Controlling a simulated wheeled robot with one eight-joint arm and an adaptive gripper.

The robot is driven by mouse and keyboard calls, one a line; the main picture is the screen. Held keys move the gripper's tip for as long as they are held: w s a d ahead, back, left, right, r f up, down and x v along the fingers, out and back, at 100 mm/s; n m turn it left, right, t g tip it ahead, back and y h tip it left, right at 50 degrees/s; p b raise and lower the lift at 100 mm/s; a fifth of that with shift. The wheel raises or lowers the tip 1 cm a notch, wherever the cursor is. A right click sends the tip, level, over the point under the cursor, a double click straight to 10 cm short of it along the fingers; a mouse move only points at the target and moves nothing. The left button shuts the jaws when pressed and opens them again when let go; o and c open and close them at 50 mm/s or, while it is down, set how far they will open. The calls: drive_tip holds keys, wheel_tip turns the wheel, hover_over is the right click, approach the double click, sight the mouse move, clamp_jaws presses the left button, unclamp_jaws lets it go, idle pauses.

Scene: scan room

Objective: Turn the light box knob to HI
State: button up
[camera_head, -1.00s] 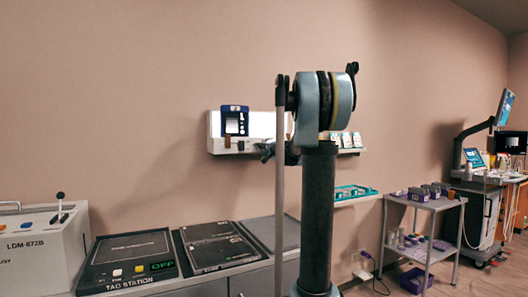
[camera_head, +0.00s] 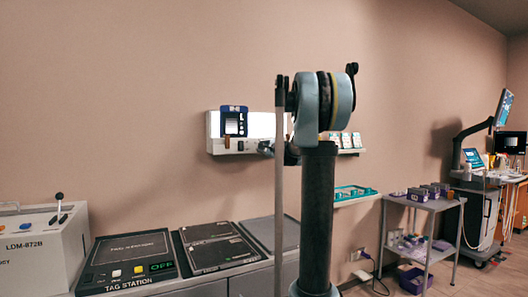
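The light box (camera_head: 256,124) is a white, lit panel on the wall, with a blue-framed dark film or card (camera_head: 234,121) at its left part. Along its lower strip are small fittings, among them a brown tab (camera_head: 227,142) and a small dark round spot (camera_head: 241,146) that may be the knob. I cannot read any HI mark. My gripper (camera_head: 266,149) is a small dark shape at the lower right of the light box, mostly hidden behind my own arm. Whether its fingers are open or shut, or touch anything, does not show.
Below the light box, a counter holds dark panels (camera_head: 213,247) and a tag station (camera_head: 128,262). A white lever box (camera_head: 39,246) stands at the left. A teal tray (camera_head: 353,193) sits on a wall shelf at the right. A grey cart (camera_head: 424,204) stands farther right.

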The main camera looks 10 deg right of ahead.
drive_tip(key=shift+a+m, duration=0.1)
drive_tip(key=shift+m, duration=0.5)
drive_tip(key=o, duration=1.1)
drive_tip(key=shift+s, duration=0.1)
drive_tip(key=v, duration=1.1)
drive_tip(key=shift+s, duration=0.25)
